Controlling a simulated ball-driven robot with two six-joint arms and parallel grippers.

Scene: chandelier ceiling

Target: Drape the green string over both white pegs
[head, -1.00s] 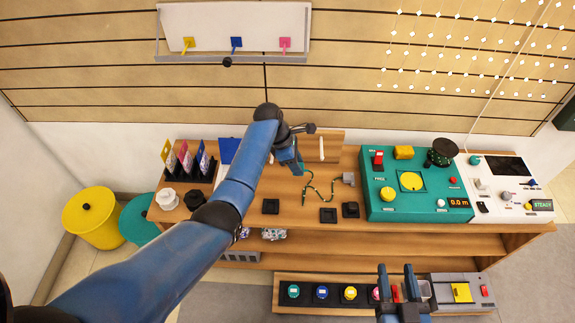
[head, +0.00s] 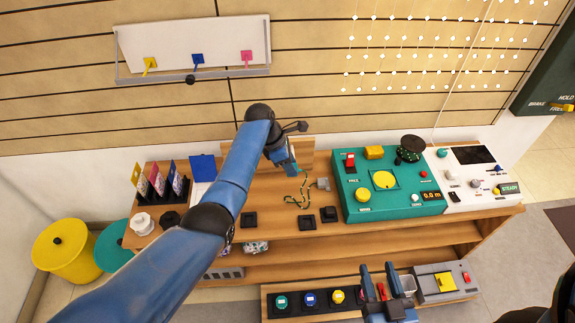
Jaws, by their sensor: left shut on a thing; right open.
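The green string (head: 303,190) hangs or lies in a loose, wavy line at the middle of the wooden bench, just below my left gripper (head: 292,169). My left gripper is shut on the string's upper end, close in front of a small wooden backboard (head: 302,148). The arm and gripper cover part of this board, and I cannot make out both white pegs clearly. My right gripper (head: 387,270) is open and empty at the bottom, in front of the low shelf, far from the string.
A teal console (head: 350,208) and a white panel (head: 470,200) stand right of the string. Small black blocks (head: 307,222) sit along the bench's front edge. Card holders (head: 170,215) stand at the left. A low row of coloured buttons (head: 310,299) lies below.

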